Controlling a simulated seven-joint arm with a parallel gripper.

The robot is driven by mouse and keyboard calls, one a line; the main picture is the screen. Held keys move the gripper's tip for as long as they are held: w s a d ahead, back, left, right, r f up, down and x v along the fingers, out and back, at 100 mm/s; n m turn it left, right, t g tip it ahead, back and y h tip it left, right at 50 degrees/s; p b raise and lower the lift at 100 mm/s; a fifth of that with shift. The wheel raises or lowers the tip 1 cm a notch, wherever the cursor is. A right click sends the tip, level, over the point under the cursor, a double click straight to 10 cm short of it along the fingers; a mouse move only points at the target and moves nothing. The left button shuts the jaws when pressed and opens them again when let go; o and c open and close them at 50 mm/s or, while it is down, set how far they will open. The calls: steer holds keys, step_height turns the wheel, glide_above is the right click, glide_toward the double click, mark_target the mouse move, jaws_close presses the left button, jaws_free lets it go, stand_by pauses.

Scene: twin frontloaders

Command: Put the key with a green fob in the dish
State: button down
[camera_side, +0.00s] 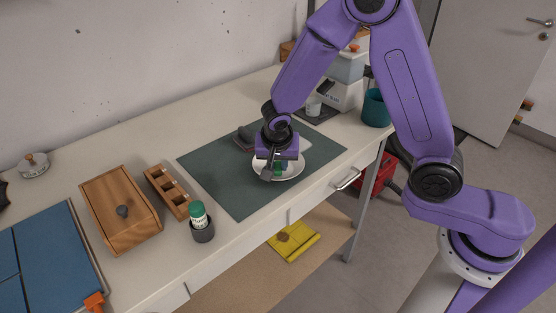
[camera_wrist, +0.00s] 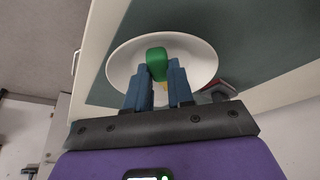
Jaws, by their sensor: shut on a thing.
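My gripper (camera_wrist: 158,84) is shut on the green fob (camera_wrist: 157,61) of the key, which shows between the blue fingers in the wrist view. A small yellow bit, perhaps the key's metal, shows just below the fob. The white round dish (camera_wrist: 203,57) lies behind the fob and fingers in the wrist view. In the side view my gripper (camera_side: 269,174) is over the dish (camera_side: 294,169), which sits on the dark green mat. The green fob (camera_side: 279,166) shows by the fingers there. I cannot tell whether the key touches the dish.
The green mat (camera_side: 215,178) has free room left of the dish. A dark and reddish object (camera_side: 245,136) lies close behind the dish. A cup with a green-capped bottle (camera_side: 198,215), a wooden box (camera_side: 121,210) and a slotted wooden block (camera_side: 168,192) stand to the left.

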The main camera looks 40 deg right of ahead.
mark_target(278, 167)
steer(key=c, duration=0.9)
jaws_free()
steer(key=shift+r, duration=0.1)
steer(key=shift+r, duration=3.45)
steer(key=shift+s, duration=0.1)
steer(key=shift+s+a+r+n, duration=0.15)
steer(key=shift+s+r+n, duration=0.25)
steer(key=shift+n, duration=0.3)
steer(key=s+d+r+n+g+y, duration=0.1)
steer(key=s+d+n, duration=0.1)
steer(key=s+n, duration=0.8)
steer(key=s+d+r+n+g+y, duration=0.2)
steer(key=s+n, duration=0.8)
steer(key=s, duration=0.8)
steer(key=shift+s+d+r+y, duration=0.2)
steer(key=shift+d+r+y, duration=0.1)
steer(key=shift+d, duration=0.5)
